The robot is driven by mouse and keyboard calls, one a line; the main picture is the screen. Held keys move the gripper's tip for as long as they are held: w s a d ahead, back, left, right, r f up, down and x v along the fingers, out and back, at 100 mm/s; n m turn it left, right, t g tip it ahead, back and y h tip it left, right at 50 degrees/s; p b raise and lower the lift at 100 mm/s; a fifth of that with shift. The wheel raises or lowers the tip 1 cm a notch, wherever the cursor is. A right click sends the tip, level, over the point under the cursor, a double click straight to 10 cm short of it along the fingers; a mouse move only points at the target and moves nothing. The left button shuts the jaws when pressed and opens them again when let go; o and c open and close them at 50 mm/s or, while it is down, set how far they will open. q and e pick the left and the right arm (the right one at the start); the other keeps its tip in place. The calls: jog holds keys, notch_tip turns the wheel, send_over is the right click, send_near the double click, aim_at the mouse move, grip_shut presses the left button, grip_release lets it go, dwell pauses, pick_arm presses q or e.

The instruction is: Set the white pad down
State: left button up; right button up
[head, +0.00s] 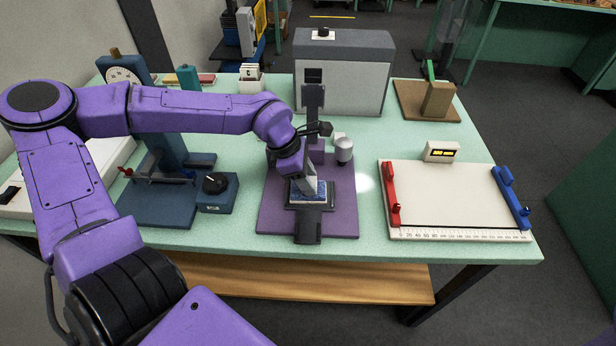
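My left gripper (310,190) reaches down over the tufting gantry's purple base (345,215). Its wrist hides much of the gantry's middle. A pale grey-white flat piece shows at the gripper's end; I cannot tell whether it is a finger or the white pad. Just below it, a blue patch with pale edges (322,195) lies on the gantry's dark bed (308,228). I cannot make out the white pad for certain, nor whether the fingers are open or shut. My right gripper is not in view.
A grey cabinet (342,85) stands behind the gantry. To the right is a white board with red and blue clamps (445,195) and a small display (441,152). A blue device with a black knob (217,192) stands left. Bare green tabletop lies between.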

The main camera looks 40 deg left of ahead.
pick_arm(q)
jog(key=shift+o, duration=0.9)
jog(key=shift+r, duration=0.4)
jog(key=p+v, duration=0.2)
jog(key=v, duration=0.9)
jog(key=shift+r, duration=0.25)
